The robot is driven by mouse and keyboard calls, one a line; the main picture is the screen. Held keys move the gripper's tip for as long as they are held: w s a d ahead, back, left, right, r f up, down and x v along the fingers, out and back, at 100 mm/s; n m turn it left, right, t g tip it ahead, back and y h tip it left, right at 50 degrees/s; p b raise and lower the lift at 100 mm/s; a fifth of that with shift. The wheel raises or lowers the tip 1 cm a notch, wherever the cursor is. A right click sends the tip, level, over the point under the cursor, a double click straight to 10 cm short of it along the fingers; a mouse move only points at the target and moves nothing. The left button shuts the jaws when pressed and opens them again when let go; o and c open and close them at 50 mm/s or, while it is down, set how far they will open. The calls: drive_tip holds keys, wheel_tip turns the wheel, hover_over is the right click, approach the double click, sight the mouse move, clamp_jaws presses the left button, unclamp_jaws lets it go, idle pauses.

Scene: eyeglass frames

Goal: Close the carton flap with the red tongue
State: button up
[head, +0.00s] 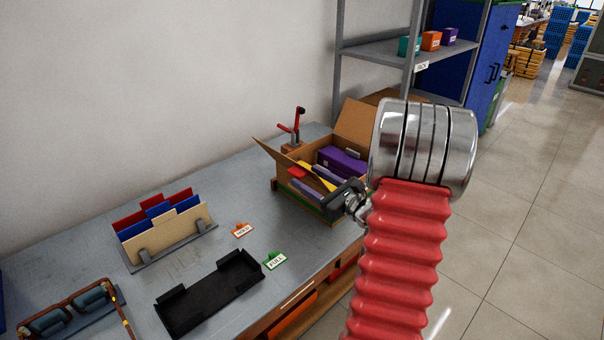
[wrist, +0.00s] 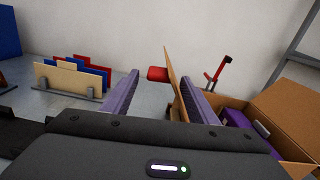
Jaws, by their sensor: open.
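The open cardboard carton (head: 291,197) stands at the far right of the bench, and its right side shows in the wrist view (wrist: 285,140). One brown flap (head: 268,153) stands up and leans outward at its left. In the wrist view a flap (wrist: 174,78) appears nearly edge-on between my fingers, close to the right one. The red tongue (wrist: 157,74) sticks out left of it; a red piece also shows by my fingertips in the head view (head: 298,173). My gripper (head: 306,179) is open with lavender fingers at the carton's near side. Contact with the flap is unclear.
A purple box (head: 342,161) sits inside the carton. A red-handled clamp (head: 295,128) stands behind it. A panel rack (head: 165,229), black tray (head: 210,292), label cards (head: 275,260) and glasses (head: 70,309) lie to the left. A shelf unit (head: 400,52) rises behind right.

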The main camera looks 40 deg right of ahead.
sight(305, 176)
drive_tip(key=shift+w, duration=2)
